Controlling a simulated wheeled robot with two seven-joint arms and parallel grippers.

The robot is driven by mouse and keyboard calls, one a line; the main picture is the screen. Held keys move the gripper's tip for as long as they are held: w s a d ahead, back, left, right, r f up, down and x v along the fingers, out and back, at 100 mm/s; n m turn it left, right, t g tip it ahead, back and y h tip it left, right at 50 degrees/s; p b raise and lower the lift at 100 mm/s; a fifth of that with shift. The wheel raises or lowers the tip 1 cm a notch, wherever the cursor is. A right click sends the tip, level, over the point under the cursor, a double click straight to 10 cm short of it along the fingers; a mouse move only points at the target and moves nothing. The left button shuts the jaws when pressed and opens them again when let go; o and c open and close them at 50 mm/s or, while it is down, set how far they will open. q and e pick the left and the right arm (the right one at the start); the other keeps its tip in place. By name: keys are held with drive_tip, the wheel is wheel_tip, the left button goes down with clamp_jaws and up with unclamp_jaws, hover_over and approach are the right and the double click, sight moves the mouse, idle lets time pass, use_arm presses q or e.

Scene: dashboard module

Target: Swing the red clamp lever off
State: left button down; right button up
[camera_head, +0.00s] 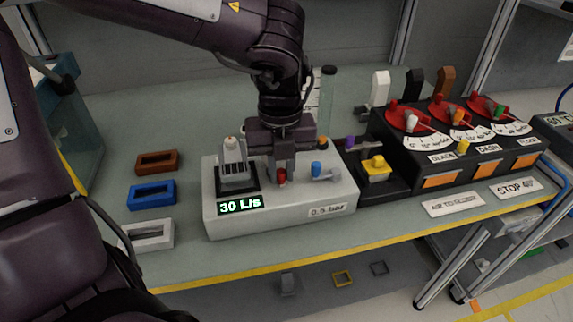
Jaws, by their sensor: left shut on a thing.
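The grey module box (285,220) stands on the table with a green "30 L/s" display and a "0.5 bar" label. The red clamp lever (282,178) is on its top, near the middle, and only a small red part shows. My left gripper (284,178) points down from above and is shut on the red clamp lever. Its fingers hide most of the lever, so its angle cannot be told. A blue-knobbed lever (316,169) sits just right of the gripper. A black-based grey fixture (236,177) stands just left of it. My right gripper is not in view.
Brown (157,161), blue (151,194) and white (147,235) frames lie on the table at left. A black panel (455,150) with red dials and several levers stands at right. A yellow-topped part (376,166) sits between. A yellow-striped edge (300,266) bounds the front.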

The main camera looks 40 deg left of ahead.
use_arm(q)
drive_tip(key=shift+s+a+r+m, duration=0.1)
drive_tip(key=shift+s+a+m, duration=0.1)
drive_tip(key=shift+m, duration=0.4)
drive_tip(key=shift+s+a+m, duration=0.1)
drive_tip(key=shift+s+m, duration=0.05)
drive_tip(key=shift+m, duration=0.45)
drive_tip(key=c, duration=1.3)
unclamp_jaws()
drive_tip(key=shift+s, duration=0.1)
drive_tip(key=shift+c, duration=0.2)
wheel_tip(320, 180, up, 8)
drive_tip(key=shift+p, duration=0.3)
